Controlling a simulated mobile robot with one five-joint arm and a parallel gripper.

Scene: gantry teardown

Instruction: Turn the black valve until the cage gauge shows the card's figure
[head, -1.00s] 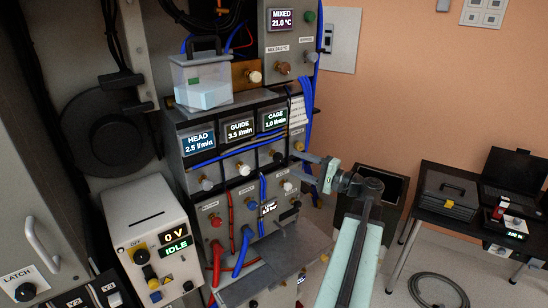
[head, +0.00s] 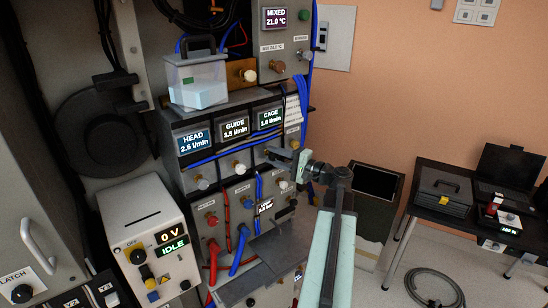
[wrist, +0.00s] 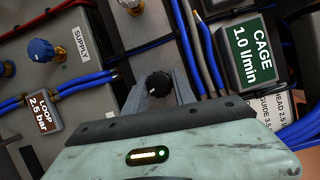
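The black valve (wrist: 158,84) is a round black knob with a pale mark, seen in the wrist view between the two fingers of my gripper (wrist: 159,79). In the head view my gripper (head: 280,154) is at the panel below the cage gauge and hides most of the valve. The cage gauge (head: 269,118) is a green display reading 1.0 l/min, also in the wrist view (wrist: 252,47). The white card (wrist: 277,108) shows HEAD 2.5 and GUIDE 3.5; its cage figure is not legible.
Head gauge (head: 193,141) reads 2.5 and guide gauge (head: 235,128) 3.5 l/min. Blue hoses (wrist: 205,60) run close to the right finger. A loop display (wrist: 41,110) reads 2.5 bar. A grey shelf (head: 265,265) juts out below. A table (head: 450,210) stands at right.

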